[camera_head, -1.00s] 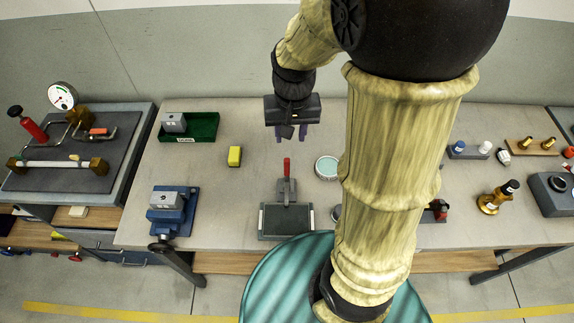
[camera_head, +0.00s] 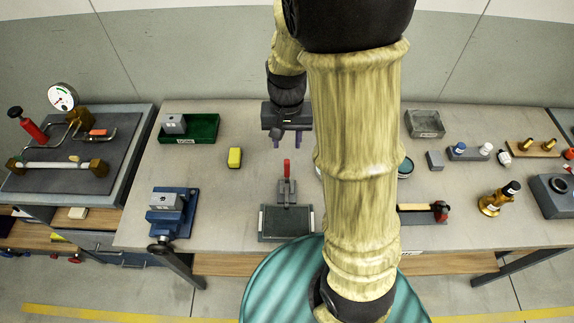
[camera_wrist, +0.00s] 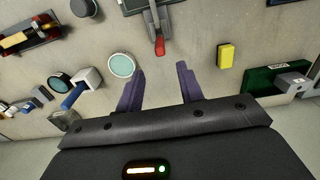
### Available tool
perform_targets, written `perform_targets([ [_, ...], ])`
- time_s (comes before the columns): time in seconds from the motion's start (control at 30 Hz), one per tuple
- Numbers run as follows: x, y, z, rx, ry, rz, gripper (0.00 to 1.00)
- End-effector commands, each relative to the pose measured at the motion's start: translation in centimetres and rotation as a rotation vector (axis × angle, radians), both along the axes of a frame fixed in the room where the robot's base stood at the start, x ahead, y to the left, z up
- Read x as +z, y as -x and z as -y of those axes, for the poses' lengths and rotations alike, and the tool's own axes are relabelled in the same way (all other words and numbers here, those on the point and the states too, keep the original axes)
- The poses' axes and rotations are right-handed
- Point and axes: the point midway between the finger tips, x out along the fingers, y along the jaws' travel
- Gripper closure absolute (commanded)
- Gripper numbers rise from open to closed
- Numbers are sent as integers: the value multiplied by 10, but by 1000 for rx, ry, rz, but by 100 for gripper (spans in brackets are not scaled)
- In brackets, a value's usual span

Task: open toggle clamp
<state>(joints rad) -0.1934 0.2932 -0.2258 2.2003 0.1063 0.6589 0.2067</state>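The toggle clamp (camera_head: 286,192) stands on a dark base plate (camera_head: 264,222) at the front middle of the bench. Its red-tipped handle (camera_head: 286,168) points up and back in the head view. In the wrist view the red handle tip (camera_wrist: 160,46) is at the top middle, beyond the fingertips. My gripper (camera_head: 288,143) hangs above the bench behind the clamp. Its two purple fingers (camera_wrist: 160,80) are spread apart with nothing between them. They do not touch the handle. My arm hides part of the bench right of the clamp.
A yellow block (camera_head: 235,157) and a green tray (camera_head: 204,128) lie to the left. A blue vise (camera_head: 172,212) stands at front left. A round teal-topped disc (camera_wrist: 121,66) lies near the handle. Bare bench surrounds the clamp on its left.

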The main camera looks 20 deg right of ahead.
Motion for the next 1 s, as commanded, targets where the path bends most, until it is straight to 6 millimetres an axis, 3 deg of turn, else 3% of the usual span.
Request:
perform_targets([
  [0.6,-105,1,1,-2,1,-3,63],
  [0.8,-119,0,0,-1,0,0,63],
  [1.0,-120,0,0,0,0,1,63],
])
